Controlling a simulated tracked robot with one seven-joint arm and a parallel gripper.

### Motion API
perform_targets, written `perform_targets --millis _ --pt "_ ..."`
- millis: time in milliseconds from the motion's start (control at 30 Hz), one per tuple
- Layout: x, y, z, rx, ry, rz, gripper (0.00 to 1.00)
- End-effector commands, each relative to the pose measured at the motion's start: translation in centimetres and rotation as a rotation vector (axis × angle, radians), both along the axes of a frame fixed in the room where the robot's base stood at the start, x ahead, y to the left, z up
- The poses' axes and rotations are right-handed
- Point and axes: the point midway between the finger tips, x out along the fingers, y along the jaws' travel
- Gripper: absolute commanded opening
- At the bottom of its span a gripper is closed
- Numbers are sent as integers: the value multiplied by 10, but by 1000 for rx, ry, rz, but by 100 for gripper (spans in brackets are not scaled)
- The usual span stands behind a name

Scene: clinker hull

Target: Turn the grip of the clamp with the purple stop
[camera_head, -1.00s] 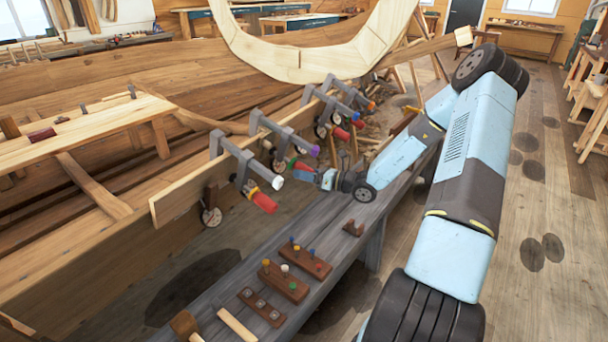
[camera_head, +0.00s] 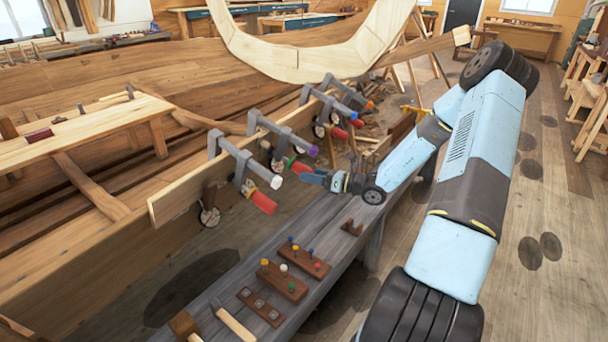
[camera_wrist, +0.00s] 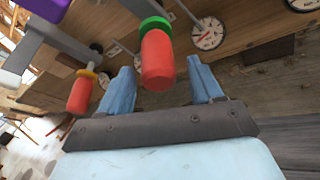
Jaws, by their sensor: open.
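The clamp with the purple stop (camera_head: 312,151) is second from the near end of the row on the plank. Its red grip (camera_head: 301,167) with a green collar hangs below the bar. In the wrist view the red grip (camera_wrist: 158,62) points towards me, with the green collar (camera_wrist: 155,24) behind it. The purple stop (camera_wrist: 14,65) is cut off at the left edge. My gripper (camera_head: 312,177) is open just right of and below the grip. Its two blue fingers (camera_wrist: 162,80) stand either side of the grip's end in the wrist view; I see no contact.
A nearer clamp with a pale stop (camera_head: 277,182) and red grip (camera_head: 263,203) stands left; more clamps stand beyond. A red grip with a yellow collar (camera_wrist: 80,94) is left of my fingers. Round dials (camera_wrist: 208,33) hang behind. A grey bench (camera_head: 215,290) with peg blocks lies below.

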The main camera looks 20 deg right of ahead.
Motion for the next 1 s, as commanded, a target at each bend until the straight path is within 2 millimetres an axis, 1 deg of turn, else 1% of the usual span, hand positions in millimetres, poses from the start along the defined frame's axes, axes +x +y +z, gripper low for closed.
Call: perform_targets --millis 33,300,500,700,1000 --pt "-6 -10 0 -2 -1 -3 65" --pt "-37 -52 -2 -1 0 -3 65" --pt "-53 -75 -2 -1 0 -2 65" --pt "-60 -84 -3 -1 1 0 65" --pt "-61 -84 -3 0 0 0 65"
